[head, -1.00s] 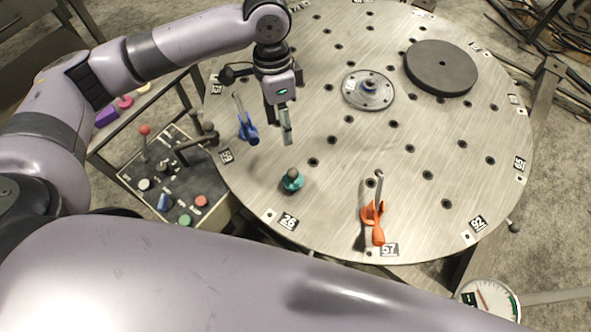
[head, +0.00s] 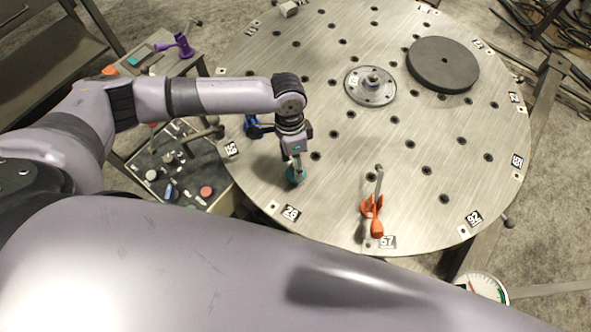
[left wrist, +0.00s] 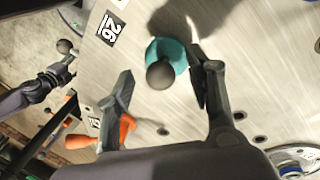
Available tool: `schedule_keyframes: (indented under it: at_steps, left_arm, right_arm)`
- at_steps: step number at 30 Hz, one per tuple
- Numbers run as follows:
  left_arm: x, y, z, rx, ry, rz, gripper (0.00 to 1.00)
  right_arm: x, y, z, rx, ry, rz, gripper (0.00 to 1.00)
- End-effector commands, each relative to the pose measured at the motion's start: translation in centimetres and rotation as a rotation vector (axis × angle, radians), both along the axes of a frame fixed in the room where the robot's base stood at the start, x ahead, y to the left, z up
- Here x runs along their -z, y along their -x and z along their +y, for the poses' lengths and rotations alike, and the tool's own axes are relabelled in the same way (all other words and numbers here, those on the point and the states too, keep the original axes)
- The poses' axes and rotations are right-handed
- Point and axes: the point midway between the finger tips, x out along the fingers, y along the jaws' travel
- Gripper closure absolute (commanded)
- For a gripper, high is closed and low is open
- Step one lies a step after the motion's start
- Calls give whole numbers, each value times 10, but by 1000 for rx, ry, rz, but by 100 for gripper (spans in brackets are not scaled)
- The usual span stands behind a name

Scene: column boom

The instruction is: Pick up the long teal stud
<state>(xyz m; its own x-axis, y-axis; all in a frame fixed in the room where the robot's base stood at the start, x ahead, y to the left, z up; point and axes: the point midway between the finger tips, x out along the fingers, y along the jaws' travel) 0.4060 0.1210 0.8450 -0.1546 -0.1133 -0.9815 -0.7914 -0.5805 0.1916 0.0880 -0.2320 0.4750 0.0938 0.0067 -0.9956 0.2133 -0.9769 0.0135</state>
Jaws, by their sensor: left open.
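The teal stud (head: 297,179) stands near the front left rim of the round steel table, close to the 26 tag. In the left wrist view it is a teal round base (left wrist: 176,49) with a dark ball top. My left gripper (head: 296,165) is directly over it in the head view and hides part of it. In the left wrist view the fingers of the left gripper (left wrist: 160,68) are apart, one on each side of the ball; the right-hand finger is close to the base. I cannot tell whether they touch. The stud's length is hard to judge. My right gripper is out of view.
A blue clamp (head: 252,127) is behind and left of my gripper. A hub disc (head: 370,87) and a dark round plate (head: 442,64) lie farther back. A control panel (head: 160,170) is left of the table.

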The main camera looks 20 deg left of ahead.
Motion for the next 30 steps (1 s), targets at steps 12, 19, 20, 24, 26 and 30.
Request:
schedule_keyframes:
  at_steps: [12,19,20,24,26,30]
  left_arm:
    - [21,3,-2,0,0,0,51]
    - [21,3,-2,0,0,0,65]
    - [21,3,-2,-1,0,0,67]
    - [21,3,-2,-1,0,0,76]
    - [21,3,-2,-1,0,0,80]
    - [21,3,-2,-1,0,0,90]
  right_arm:
    - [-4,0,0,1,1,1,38]
    - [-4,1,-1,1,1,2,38]
    - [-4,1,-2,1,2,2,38]
    - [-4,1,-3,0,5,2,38]
    - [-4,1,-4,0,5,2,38]
    - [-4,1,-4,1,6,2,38]
